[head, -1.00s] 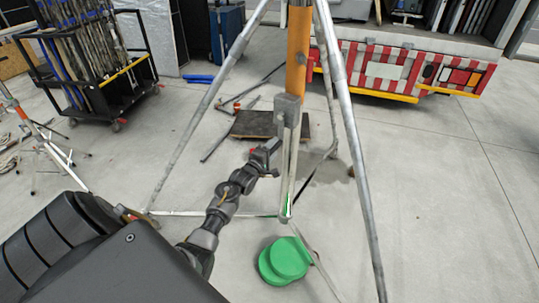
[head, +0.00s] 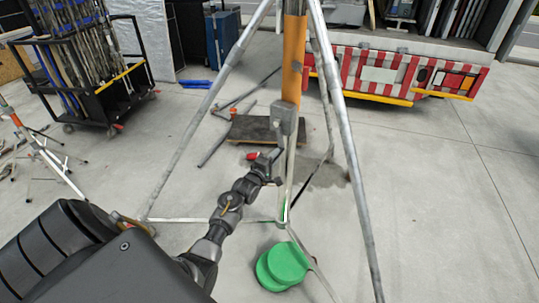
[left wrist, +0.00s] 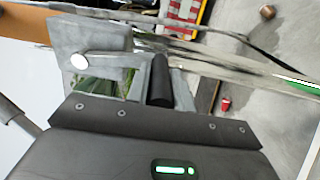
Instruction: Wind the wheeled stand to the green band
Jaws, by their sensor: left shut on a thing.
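The wheeled stand has silver tripod legs (head: 345,110) and an orange upright (head: 294,60). A grey winch box (head: 287,120) sits on the upright; its grey housing also shows close in the left wrist view (left wrist: 95,50). A green mark (head: 284,214) shows low on the stand's centre, and a green strip shows at the right of the left wrist view (left wrist: 298,83). My left gripper (head: 274,163) is beside the upright, below the winch box, shut on the black crank handle (left wrist: 160,80). My right gripper is out of view.
A green rounded object (head: 282,267) lies on the floor near the stand's foot. A dark board (head: 258,129) and loose poles lie behind. A cart of poles (head: 90,95) stands at left, a red-and-white striped truck (head: 400,75) at back right. The right floor is clear.

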